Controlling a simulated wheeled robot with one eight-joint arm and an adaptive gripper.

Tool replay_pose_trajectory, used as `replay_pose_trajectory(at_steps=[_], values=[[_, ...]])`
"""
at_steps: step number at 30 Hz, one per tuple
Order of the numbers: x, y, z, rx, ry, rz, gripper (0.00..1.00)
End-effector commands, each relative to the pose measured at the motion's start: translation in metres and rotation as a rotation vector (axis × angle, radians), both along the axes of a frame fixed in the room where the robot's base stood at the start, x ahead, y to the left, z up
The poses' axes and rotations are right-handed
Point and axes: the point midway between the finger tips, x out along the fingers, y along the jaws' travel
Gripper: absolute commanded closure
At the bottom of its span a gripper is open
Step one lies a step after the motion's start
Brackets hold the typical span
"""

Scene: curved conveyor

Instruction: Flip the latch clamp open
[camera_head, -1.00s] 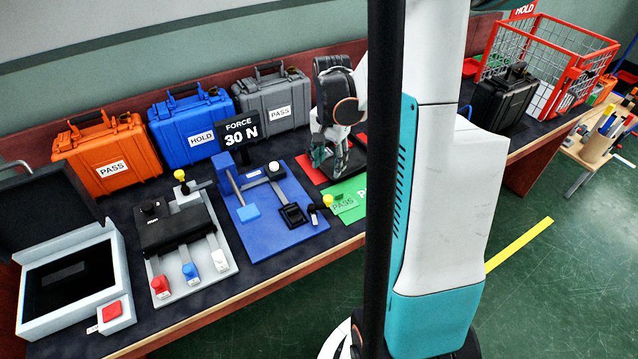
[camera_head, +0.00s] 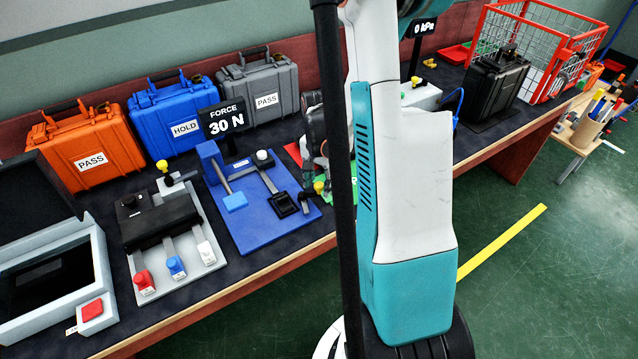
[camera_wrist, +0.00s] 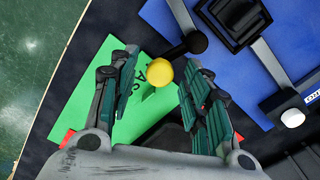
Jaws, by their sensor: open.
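A lever with a yellow ball knob (camera_wrist: 158,72) and a black handle (camera_wrist: 190,44) shows in the wrist view, at the edge of the blue fixture (camera_wrist: 227,62). In the head view its yellow knob (camera_head: 319,187) is at the fixture's right side, beside the dark clamp block (camera_head: 283,204). My gripper (camera_wrist: 157,64) is open, its green-padded fingers on either side of the yellow knob in the picture. I see no clear contact, and the height gap cannot be told. In the head view my gripper is mostly hidden behind the dark pole.
A green card (camera_wrist: 125,125) lies under the fingers. A grey fixture (camera_head: 160,225) with another yellow knob stands left of the blue one. A force sign (camera_head: 226,122) and orange, blue and grey cases stand behind. The bench's front edge is close by.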

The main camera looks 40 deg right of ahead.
Motion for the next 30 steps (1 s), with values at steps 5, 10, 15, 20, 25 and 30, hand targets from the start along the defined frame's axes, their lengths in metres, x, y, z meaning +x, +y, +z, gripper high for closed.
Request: replay_pose_trajectory(at_steps=[5,10,15,20,25,30], values=[[0.000,0.000,-0.001,0.000,0.000,0.000,0.56],[0.000,0.000,-0.001,0.000,0.000,0.000,0.72],[0.000,0.000,-0.001,0.000,0.000,0.000,1.00],[0.001,0.000,-0.001,0.000,0.000,0.014,1.00],[0.007,-0.003,-0.001,0.000,0.000,0.139,1.00],[0.013,-0.006,-0.001,0.000,0.000,0.272,1.00]])
